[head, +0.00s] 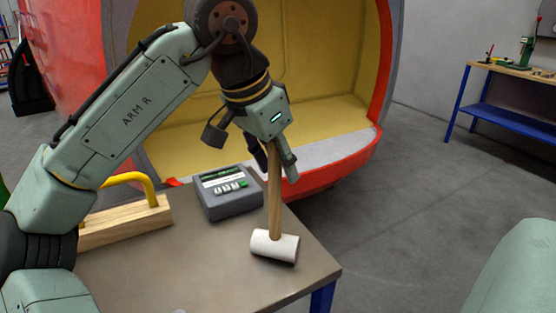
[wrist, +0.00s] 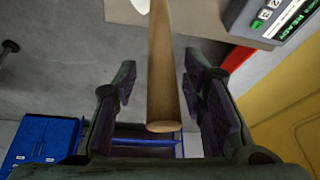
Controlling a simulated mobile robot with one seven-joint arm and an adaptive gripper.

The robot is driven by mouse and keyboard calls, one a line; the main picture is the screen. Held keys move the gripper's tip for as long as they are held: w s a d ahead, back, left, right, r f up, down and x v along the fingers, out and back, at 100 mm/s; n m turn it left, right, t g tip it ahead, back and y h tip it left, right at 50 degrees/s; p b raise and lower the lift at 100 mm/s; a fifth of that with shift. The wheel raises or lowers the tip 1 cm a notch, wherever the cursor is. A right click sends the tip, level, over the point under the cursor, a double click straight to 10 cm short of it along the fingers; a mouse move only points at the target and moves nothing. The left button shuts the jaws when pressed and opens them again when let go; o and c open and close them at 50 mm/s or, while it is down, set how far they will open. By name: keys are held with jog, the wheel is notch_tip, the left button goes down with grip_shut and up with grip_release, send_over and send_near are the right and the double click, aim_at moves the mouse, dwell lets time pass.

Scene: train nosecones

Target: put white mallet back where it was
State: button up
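The white mallet (head: 275,246) has a white cylindrical head and a pale wooden handle. Its head appears to rest on the grey table (head: 180,285) near the right edge, with the handle pointing up. My gripper (head: 276,170) is above the head, with its fingers on either side of the upper handle. In the wrist view the handle (wrist: 163,70) runs between the open fingers (wrist: 162,82), with a gap visible on both sides. Only a bit of the white head shows at the top of that view.
A grey device with a green display (head: 228,192) stands just left of the mallet. A wooden block with a yellow handle (head: 125,222) lies further left. Behind the table is a red-rimmed nosecone with a yellow inside (head: 330,70). A blue-legged workbench (head: 510,115) stands far right.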

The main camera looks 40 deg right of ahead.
jog(key=v, duration=1.2)
